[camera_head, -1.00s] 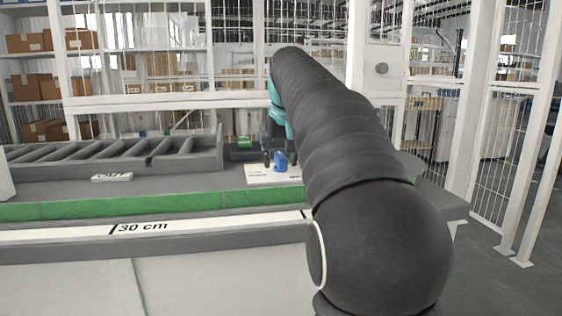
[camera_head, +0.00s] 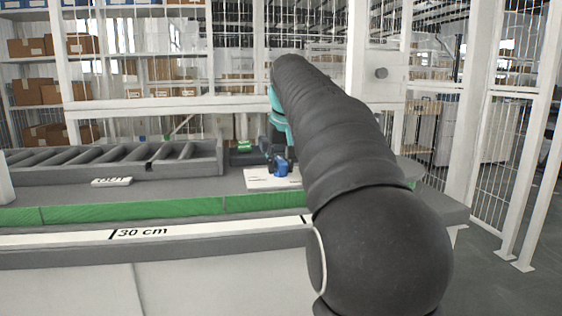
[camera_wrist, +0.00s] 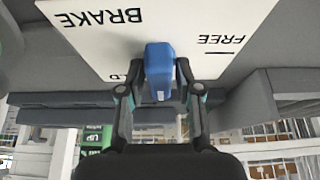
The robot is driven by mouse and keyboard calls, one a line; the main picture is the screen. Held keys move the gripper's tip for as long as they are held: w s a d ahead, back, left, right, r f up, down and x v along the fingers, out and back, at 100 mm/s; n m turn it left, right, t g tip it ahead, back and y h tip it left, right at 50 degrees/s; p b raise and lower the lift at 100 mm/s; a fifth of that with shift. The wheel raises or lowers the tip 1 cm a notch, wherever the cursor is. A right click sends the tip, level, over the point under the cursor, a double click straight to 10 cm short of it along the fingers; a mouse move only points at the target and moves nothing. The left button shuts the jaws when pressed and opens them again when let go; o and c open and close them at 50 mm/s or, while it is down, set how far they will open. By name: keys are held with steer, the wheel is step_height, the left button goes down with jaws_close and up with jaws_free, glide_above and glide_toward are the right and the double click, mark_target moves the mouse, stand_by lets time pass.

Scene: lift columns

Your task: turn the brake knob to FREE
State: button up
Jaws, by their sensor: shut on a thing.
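The blue brake knob (camera_head: 280,169) stands on a white label plate (camera_head: 258,182) on the bench. In the wrist view, which is upside down, the blue knob (camera_wrist: 158,70) sits between the two fingers of my gripper (camera_wrist: 154,84), which is shut on it. The plate (camera_wrist: 95,45) reads BRAKE at the left and FREE at the right, with a short dark tick by FREE. A third label, ending in "LD", is partly hidden behind the knob and a finger. The knob's pointing direction is hard to tell.
A grey slotted rack (camera_head: 110,160) lies left of the plate. A white handle-like piece marked with text (camera_head: 111,181) is in front of it. A green part (camera_head: 243,146) stands behind the plate. A green strip (camera_head: 130,211) and a 30 cm scale run along the bench front.

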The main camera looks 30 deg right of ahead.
steer(key=n+y+p, duration=0.2)
steer(key=n, duration=0.3)
steer(key=shift+p, duration=0.3)
steer(key=shift+n+y, duration=0.5)
steer(key=shift+n, duration=0.1)
steer(key=shift+p, duration=0.3)
